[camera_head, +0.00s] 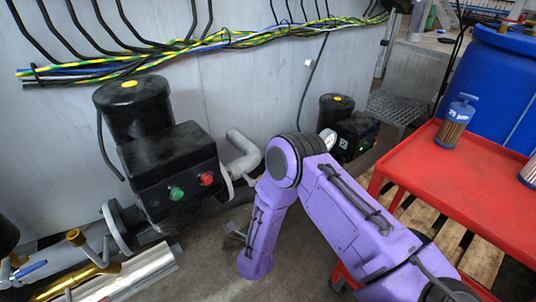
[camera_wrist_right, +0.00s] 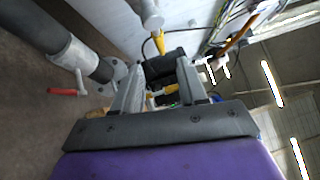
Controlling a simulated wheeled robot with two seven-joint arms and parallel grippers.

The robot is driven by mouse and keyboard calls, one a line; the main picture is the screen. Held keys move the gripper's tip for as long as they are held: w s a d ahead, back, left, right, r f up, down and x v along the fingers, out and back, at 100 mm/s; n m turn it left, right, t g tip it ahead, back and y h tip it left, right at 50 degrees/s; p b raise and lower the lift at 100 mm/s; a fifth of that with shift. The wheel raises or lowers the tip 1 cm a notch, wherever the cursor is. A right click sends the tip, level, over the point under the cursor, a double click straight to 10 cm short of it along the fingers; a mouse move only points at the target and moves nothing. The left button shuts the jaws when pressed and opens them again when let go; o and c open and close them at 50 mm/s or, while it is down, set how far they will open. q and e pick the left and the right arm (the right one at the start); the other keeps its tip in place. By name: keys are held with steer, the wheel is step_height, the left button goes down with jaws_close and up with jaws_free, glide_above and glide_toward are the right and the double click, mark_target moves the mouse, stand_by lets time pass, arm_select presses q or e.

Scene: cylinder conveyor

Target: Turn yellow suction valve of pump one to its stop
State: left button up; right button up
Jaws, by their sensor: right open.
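My right gripper (camera_wrist_right: 160,67) is open, its two grey fingers apart. Between and beyond them in the right wrist view are a dark pump body (camera_wrist_right: 165,64) and a small yellow part (camera_wrist_right: 158,92). A yellow handle (camera_wrist_right: 160,42) hangs from a grey pipe just above the fingertips. I cannot tell which yellow part belongs to pump one's suction valve, or whether a finger touches it. My left gripper is out of view.
A second black pump (camera_head: 355,130) stands farther back. A red lever (camera_wrist_right: 65,91) sits by a grey pipe. Cables run along the wall.

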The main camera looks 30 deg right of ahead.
steer(key=x, duration=1)
steer(key=shift+w+d+b, duration=0.2)
steer(key=shift+b, duration=0.15)
jaws_close()
